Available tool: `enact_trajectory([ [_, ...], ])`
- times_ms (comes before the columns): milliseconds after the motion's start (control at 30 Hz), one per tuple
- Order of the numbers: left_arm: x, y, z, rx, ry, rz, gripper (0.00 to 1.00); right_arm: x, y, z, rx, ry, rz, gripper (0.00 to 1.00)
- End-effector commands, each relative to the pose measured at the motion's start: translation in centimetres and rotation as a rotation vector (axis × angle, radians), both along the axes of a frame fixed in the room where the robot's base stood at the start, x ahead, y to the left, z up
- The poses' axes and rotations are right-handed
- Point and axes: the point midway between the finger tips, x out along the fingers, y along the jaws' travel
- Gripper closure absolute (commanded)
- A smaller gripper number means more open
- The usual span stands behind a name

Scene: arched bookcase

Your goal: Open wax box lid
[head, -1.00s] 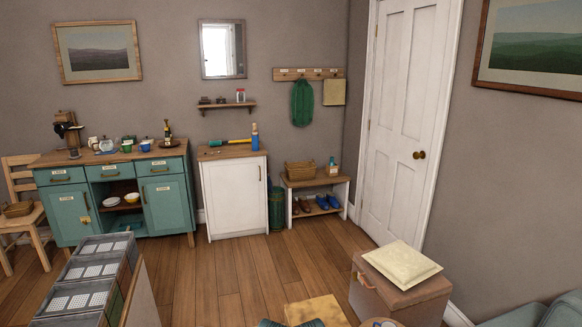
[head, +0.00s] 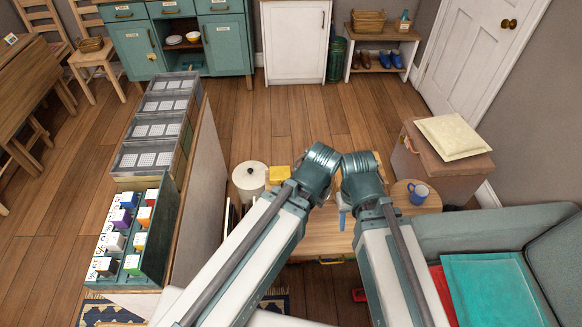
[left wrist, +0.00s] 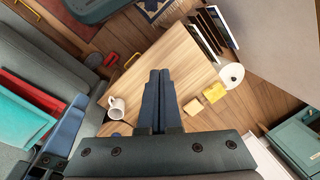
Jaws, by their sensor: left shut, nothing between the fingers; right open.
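No box is clearly marked as the wax box. A small yellow block-like thing (head: 280,173) shows left of my arms in the head view. In the left wrist view a yellow piece (left wrist: 215,101) lies beside a paler piece (left wrist: 193,108) near the edge of the wooden table (left wrist: 165,50); I cannot tell whether either is a lid. My left gripper (left wrist: 160,75) is shut and empty, apart from the yellow pieces; my arm hides it in the head view. My right gripper (head: 343,208) is open, mostly hidden behind its own wrist.
A white round container (head: 250,178) stands left of the table. A white mug (left wrist: 116,106) is on the table; a blue mug (head: 418,192) is at the right. A sofa (head: 440,230) bounds the right, and a long cabinet (head: 205,190) with bins the left. Floor beyond is open.

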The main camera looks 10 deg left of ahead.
Motion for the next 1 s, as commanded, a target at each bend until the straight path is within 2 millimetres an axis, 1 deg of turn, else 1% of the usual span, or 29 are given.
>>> enact_trajectory([
  [33,0.7,0.4,-2.8,0.016,-0.024,-0.022,1.0,0.0,0.0,-2.9,0.0,0.0,0.0,0.5],
  [67,1.2,0.7,-3.8,0.03,-0.039,-0.04,1.0,0.0,0.0,-4.0,0.0,-0.001,0.0,0.5],
  [100,2.0,1.2,-5.2,0.05,-0.064,-0.065,1.0,0.0,0.0,-5.5,0.0,-0.001,0.0,0.5],
  [300,5.6,3.6,-11.0,0.165,-0.176,-0.209,1.0,0.1,0.0,-12.2,0.0,-0.002,0.0,0.5],
  [467,8.4,5.3,-15.1,0.271,-0.253,-0.33,1.0,0.1,0.0,-17.5,0.0,-0.003,0.0,0.5],
  [600,10.7,6.7,-18.4,0.371,-0.31,-0.442,1.0,0.1,0.0,-22.1,-0.001,-0.004,0.001,0.5],
  [667,11.7,7.3,-19.7,0.418,-0.331,-0.489,1.0,0.1,0.0,-24.1,-0.001,-0.004,0.001,0.5],
  [800,13.8,8.4,-22.7,0.53,-0.371,-0.604,1.0,0.1,0.0,-28.7,0.0,-0.005,0.001,0.5],
  [967,16.0,9.4,-26.0,0.665,-0.404,-0.738,1.0,0.2,0.0,-34.0,0.0,-0.006,0.002,0.5],
  [1000,16.6,9.6,-26.7,0.7,-0.411,-0.771,1.0,0.2,0.0,-35.3,-0.001,-0.006,0.002,0.5],
])
